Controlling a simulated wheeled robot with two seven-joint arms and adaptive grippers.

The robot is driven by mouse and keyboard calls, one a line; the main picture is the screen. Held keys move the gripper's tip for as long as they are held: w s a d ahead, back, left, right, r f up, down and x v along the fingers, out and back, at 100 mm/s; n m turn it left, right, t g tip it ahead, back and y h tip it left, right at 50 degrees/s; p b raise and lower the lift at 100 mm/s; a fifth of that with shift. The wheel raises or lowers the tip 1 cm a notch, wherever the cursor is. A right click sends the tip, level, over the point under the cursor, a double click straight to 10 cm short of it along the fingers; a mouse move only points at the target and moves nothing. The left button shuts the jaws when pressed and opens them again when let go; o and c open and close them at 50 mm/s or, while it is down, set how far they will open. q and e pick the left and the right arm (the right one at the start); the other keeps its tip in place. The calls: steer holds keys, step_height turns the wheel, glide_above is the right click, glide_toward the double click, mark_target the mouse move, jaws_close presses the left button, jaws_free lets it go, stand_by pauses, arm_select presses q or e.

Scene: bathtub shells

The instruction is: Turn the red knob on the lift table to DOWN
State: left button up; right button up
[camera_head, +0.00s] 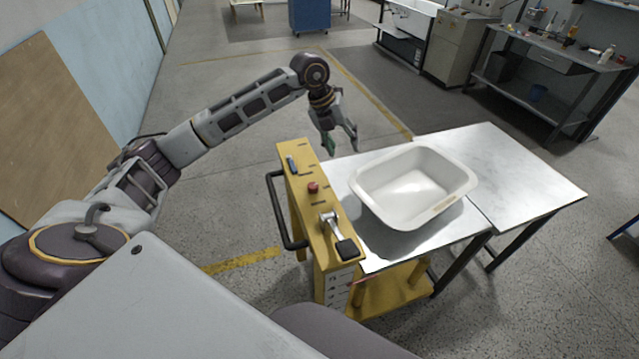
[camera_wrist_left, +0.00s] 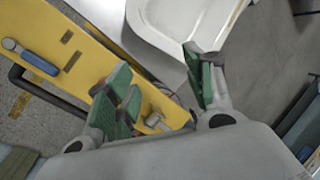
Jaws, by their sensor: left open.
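The red knob (camera_head: 313,187) is a small round piece on top of the yellow control panel (camera_head: 304,205) at the left edge of the lift table (camera_head: 385,260). Its pointing direction and any label are too small to read. My left gripper (camera_head: 341,146) is open and empty, beyond the panel's far end and apart from the knob. In the left wrist view, its green-padded fingers (camera_wrist_left: 160,68) are spread over the panel (camera_wrist_left: 85,55). My right gripper is out of view.
A black rail (camera_head: 276,215) runs along the panel's left side. A white tub shell (camera_head: 410,190) sits on the metal tabletop to the right.

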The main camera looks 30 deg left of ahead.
mark_target(313, 185)
arm_select(q)
steer(key=s+a+f+n+g+y, duration=0.1)
steer(key=s+a+n+g+y, duration=0.1)
steer(key=s+a+n, duration=0.3)
steer(key=shift+s+a+f+n+g+y, duration=0.15)
steer(key=shift+a+f+n+g+y, duration=0.2)
steer(key=shift+a+y, duration=0.45)
steer(key=shift+f, duration=0.15)
step_height(313, 185, down, 12)
steer(key=p, duration=0.2)
steer(key=shift+p, duration=0.3)
steer(key=shift+f, duration=0.75)
steer(key=shift+c, duration=0.3)
